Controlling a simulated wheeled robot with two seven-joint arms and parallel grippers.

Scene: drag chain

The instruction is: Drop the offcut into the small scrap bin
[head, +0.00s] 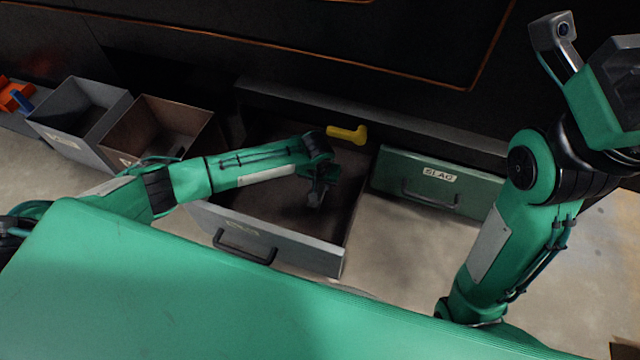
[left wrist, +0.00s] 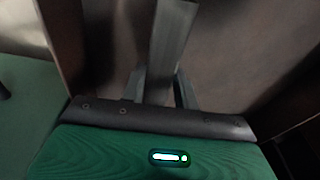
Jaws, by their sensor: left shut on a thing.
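My left gripper (head: 318,192) reaches into an open drawer (head: 238,229) and is low inside it. It is shut on a grey, flat bar-shaped offcut (left wrist: 172,40), which sticks out beyond the fingers in the left wrist view. In the head view the offcut is small and dark beside the gripper. Two open bins stand at the left, a grey one (head: 58,140) and a brown one (head: 183,150). Their labels are too small to read, so I cannot tell which is the small scrap bin.
A green drawer front labelled SLAG (head: 430,184) is to the right of the open drawer. A yellow elbow-shaped piece (head: 347,134) shows near the open drawer's back right. Orange and blue items (head: 14,97) are at the far left. Dark cabinet panels rise behind.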

